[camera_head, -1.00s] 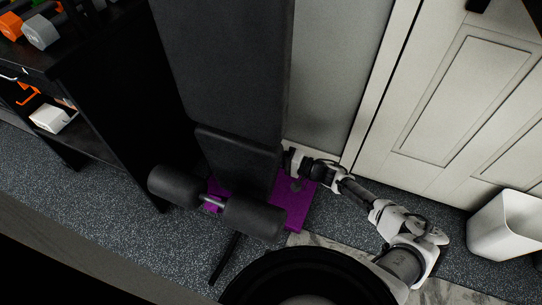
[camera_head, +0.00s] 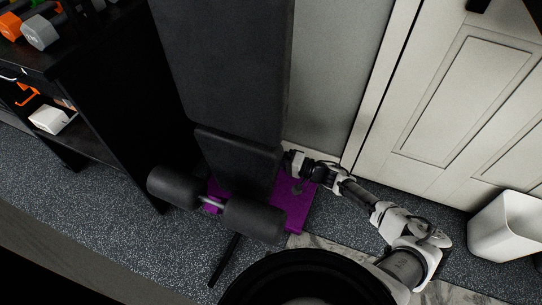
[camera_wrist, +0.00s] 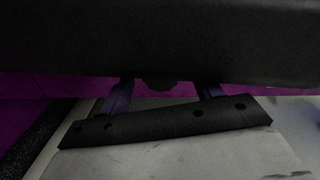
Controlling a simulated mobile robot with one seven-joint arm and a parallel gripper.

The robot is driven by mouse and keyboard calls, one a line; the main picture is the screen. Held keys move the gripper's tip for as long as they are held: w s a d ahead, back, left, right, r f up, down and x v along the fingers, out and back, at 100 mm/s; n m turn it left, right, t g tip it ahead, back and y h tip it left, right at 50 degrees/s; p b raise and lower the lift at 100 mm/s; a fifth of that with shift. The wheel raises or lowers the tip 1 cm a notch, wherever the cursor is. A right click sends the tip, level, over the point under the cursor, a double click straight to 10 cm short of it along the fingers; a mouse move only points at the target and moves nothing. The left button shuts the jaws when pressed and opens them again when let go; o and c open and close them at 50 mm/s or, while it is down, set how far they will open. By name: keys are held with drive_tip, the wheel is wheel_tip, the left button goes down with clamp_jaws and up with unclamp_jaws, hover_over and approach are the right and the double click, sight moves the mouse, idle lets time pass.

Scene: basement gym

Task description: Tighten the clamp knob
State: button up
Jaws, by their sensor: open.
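A dark rounded shape (camera_wrist: 160,85), likely the clamp knob, shows in the wrist view just under the lower edge of a black padded surface. Its upper part is hidden, and I cannot make out the knob in the head view. My gripper (camera_wrist: 163,88) is open, with one finger on each side of this shape and gaps between. In the head view my gripper (camera_head: 289,163) is low beside the right edge of the black exercise bench (camera_head: 238,158). Its fingertips are hard to see there.
A purple mat (camera_head: 293,211) lies under the bench. Two foam rollers (camera_head: 252,220) stick out at its front. A black shelf (camera_head: 115,95) stands left. A pale door (camera_head: 465,95) and a white bin (camera_head: 505,225) are right. Speckled floor (camera_head: 110,215) is open at front left.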

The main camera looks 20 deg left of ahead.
drive_tip(key=d, duration=1.3)
drive_tip(key=shift+s+d, duration=0.2)
drive_tip(key=shift+d, duration=0.05)
drive_tip(key=shift+s, duration=0.1)
